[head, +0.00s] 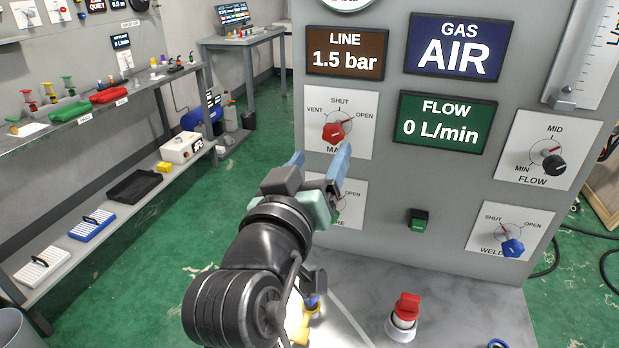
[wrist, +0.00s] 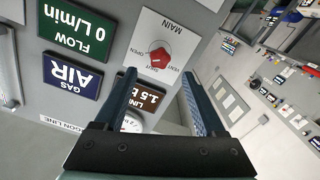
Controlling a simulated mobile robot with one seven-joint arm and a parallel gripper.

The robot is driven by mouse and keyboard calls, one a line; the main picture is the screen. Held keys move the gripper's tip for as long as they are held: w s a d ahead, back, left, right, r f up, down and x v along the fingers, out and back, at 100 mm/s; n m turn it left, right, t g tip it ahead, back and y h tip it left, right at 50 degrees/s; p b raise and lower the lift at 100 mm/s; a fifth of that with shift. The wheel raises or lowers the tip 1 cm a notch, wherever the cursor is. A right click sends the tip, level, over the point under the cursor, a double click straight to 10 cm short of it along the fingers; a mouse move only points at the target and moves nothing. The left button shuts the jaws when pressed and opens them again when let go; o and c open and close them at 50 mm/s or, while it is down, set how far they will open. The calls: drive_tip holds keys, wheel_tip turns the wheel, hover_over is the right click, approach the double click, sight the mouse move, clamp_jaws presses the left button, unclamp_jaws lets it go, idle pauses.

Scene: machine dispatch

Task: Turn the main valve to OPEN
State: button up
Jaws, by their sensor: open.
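The main valve is a red knob (head: 333,132) on a white plate marked VENT, SHUT and OPEN, on the grey panel. In the head view a thin red mark shows on its OPEN side; I cannot tell exactly where the knob points. It also shows in the wrist view (wrist: 158,53), upside down, beyond the fingertips. My gripper (head: 318,162) is open and empty, just below the knob in the head view, with no contact visible. In the wrist view the two fingers (wrist: 158,80) stand wide apart, with the plate's lettering between them.
The flow knob (head: 553,163) and blue weld knob (head: 512,248) are at the right. A red-capped button (head: 405,310) stands on the ledge below. Shelves (head: 60,130) line the left wall.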

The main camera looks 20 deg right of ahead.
drive_tip(key=v, duration=0.4)
drive_tip(key=s+a+r+n+t+y+p, duration=0.1)
drive_tip(key=s+a+r+t+y+p, duration=0.1)
drive_tip(key=r, duration=0.9)
drive_tip(key=s+a+r+n+t+y+p, duration=0.1)
drive_tip(key=s+a+r+t+y+p, duration=0.2)
drive_tip(key=r, duration=0.8)
drive_tip(key=s+a+r+t+y+p, duration=0.3)
drive_tip(key=s+a+r+t+y, duration=0.2)
drive_tip(key=r, duration=0.6)
drive_tip(key=shift+s+a+n+t, duration=0.45)
drive_tip(key=shift+a+t, duration=0.3)
drive_tip(key=shift+t, duration=0.45)
